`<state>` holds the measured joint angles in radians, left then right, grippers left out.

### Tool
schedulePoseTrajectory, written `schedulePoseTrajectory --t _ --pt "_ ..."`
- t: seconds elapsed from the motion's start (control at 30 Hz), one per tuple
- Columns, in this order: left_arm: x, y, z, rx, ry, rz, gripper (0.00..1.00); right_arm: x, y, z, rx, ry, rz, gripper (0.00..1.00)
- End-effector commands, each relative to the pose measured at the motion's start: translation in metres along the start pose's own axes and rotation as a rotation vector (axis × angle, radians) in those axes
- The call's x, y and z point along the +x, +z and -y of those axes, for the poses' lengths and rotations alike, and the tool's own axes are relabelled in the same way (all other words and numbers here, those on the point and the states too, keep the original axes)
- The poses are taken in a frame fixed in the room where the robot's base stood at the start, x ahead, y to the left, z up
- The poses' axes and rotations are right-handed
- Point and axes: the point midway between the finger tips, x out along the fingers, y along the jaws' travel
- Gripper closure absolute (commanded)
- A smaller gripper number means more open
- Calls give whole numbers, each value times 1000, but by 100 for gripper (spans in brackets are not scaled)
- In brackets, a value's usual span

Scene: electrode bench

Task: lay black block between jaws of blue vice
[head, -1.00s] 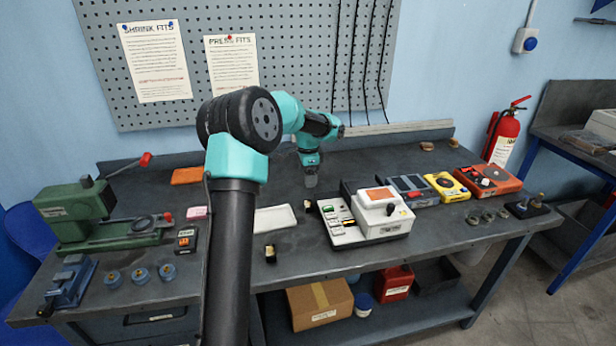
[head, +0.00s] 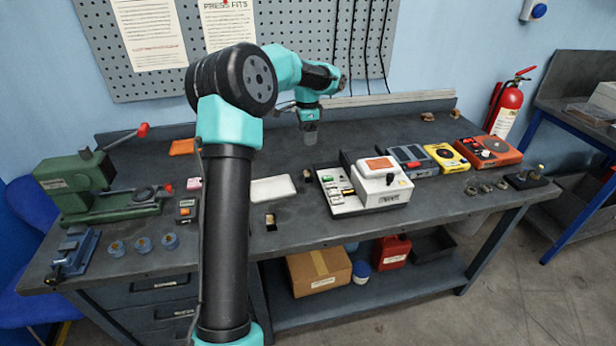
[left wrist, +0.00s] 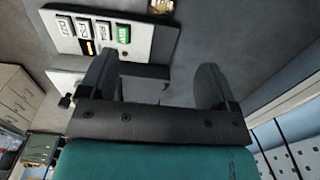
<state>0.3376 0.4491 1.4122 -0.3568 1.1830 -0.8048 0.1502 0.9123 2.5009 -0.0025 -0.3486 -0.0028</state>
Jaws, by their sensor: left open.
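A small black block with a gold-coloured patch (head: 270,221) lies near the bench's front edge in the head view; I take it for the black block. The blue vice (head: 75,252) stands at the bench's front left corner; its jaw gap is too small to make out. My left gripper (head: 310,138) is open and empty above the back middle of the bench, away from both. Its two spread fingers (left wrist: 155,82) show in the left wrist view with nothing between them. My right gripper is not in view.
A pale flat pad (head: 273,189) lies behind the block. A white tester (head: 384,186) stands to the right. My arm crosses the bench between block and vice.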

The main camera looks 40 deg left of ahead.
Motion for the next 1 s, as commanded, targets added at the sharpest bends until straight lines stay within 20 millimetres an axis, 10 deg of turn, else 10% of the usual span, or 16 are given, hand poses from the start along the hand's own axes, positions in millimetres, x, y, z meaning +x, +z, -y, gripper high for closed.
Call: schedulePoseTrajectory --t 0.7,1.0 --pt "109 0 0 0 2 2 17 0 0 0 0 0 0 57" --pt "120 0 0 1 0 0 17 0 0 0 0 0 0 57"
